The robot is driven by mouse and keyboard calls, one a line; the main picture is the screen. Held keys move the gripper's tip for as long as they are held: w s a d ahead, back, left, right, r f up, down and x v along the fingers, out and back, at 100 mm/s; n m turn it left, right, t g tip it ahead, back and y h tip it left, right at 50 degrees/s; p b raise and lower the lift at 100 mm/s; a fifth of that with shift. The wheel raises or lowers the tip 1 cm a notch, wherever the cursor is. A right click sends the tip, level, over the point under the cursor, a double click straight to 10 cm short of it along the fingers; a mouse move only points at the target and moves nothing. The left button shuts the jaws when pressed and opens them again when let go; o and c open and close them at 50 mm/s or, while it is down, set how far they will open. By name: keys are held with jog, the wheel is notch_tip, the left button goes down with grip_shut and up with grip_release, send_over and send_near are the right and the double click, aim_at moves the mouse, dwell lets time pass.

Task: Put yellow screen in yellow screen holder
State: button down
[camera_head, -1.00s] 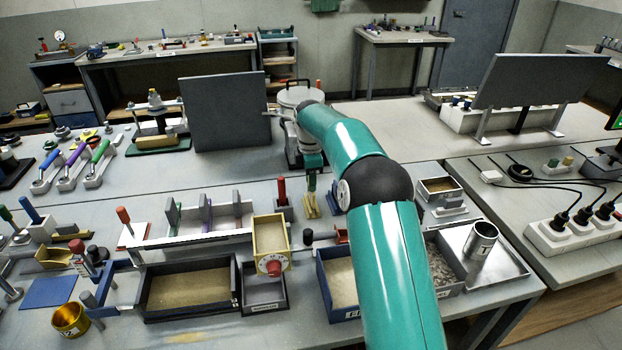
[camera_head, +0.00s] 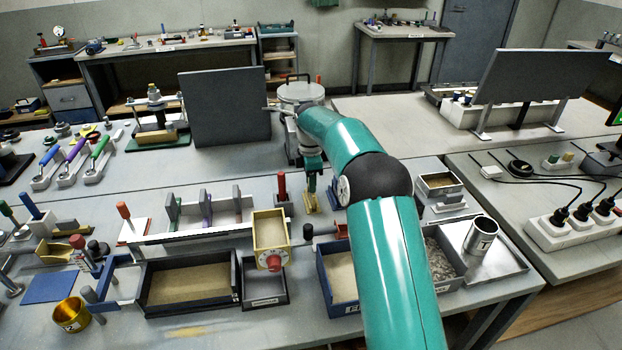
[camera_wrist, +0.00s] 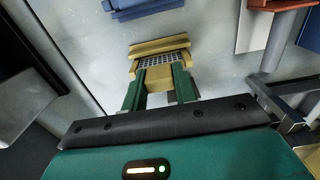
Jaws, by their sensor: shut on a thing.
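My gripper (camera_head: 311,188) reaches down over the bench behind the long white rack. In the wrist view its green fingers (camera_wrist: 158,92) are shut on the yellow screen (camera_wrist: 160,65), a small grey mesh with yellow edges. A wider yellow bar (camera_wrist: 158,46) lies just beyond the mesh. I cannot tell whether this bar is part of the screen or of the yellow screen holder. In the head view the yellow piece (camera_head: 310,204) below my fingers is small, and I cannot tell screen and holder apart there.
A red-handled tool (camera_head: 282,187) stands close left of my gripper. A blue block (camera_head: 338,192) is close on its right. The white rack (camera_head: 190,232) with upright plates and a yellow box (camera_head: 270,235) are nearer. A large grey panel (camera_head: 225,108) stands behind left.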

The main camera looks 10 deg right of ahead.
jog(key=shift+f, duration=0.1)
jog(key=c, duration=1)
grip_release()
notch_tip(320, 180, up, 14)
jog(key=shift+a+f, duration=0.1)
